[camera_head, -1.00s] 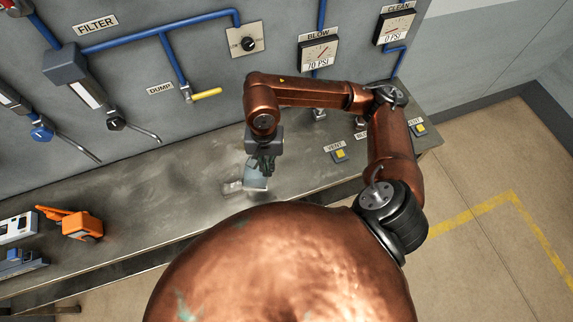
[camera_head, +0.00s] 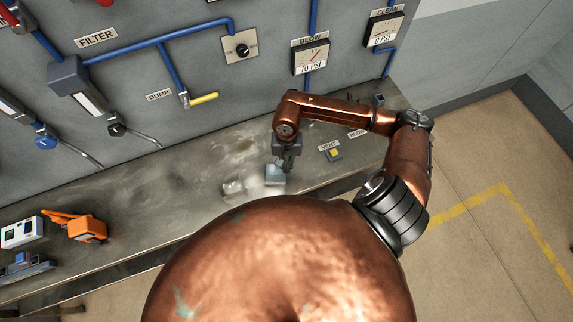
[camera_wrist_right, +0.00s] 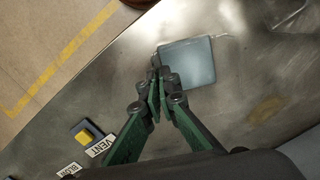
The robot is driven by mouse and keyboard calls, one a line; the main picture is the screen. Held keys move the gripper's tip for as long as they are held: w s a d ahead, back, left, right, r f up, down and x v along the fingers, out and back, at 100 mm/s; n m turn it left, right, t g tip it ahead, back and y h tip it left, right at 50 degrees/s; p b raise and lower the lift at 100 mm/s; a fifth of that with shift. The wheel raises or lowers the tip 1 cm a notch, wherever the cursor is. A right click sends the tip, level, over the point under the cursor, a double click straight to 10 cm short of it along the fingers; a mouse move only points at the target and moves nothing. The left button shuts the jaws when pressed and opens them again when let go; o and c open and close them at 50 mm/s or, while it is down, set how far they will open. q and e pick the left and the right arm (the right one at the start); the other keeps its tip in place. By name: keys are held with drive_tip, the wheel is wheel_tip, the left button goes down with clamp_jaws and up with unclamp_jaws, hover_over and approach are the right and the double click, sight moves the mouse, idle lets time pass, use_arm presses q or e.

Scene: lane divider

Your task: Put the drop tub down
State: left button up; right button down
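The drop tub (camera_head: 275,174) is a small pale blue-grey square tub over the metal bench, below my right gripper (camera_head: 288,163). In the right wrist view the tub (camera_wrist_right: 190,66) lies just beyond the fingertips of my right gripper (camera_wrist_right: 163,78). The green fingers come close together at its near left edge and appear shut on it. The exact grip on the wall is small and partly hidden. I cannot tell whether the tub's underside touches the bench. My left gripper is not in view.
A small grey piece (camera_head: 233,188) lies on the bench (camera_head: 180,190) left of the tub. A yellow VENT button (camera_head: 334,155) sits to the right. Orange equipment (camera_head: 86,228) stands far left. A yellow-handled DUMP valve (camera_head: 203,98) is on the wall. Bench between is clear.

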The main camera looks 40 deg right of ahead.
drive_tip(key=shift+f+b, duration=0.2)
drive_tip(key=shift+b, duration=0.1)
drive_tip(key=c, duration=2.2)
unclamp_jaws()
drive_tip(key=shift+r, duration=0.1)
drive_tip(key=shift+o, duration=0.2)
drive_tip(key=shift+r+p, duration=0.15)
drive_tip(key=shift+p, duration=0.15)
drive_tip(key=shift+w+r, duration=0.15)
drive_tip(key=shift+r, duration=0.15)
wheel_tip(320, 180, up, 11)
drive_tip(key=b, duration=0.3)
drive_tip(key=shift+w+d+r, duration=0.15)
drive_tip(key=shift+w+d, duration=0.15)
drive_tip(key=shift+d, duration=0.05)
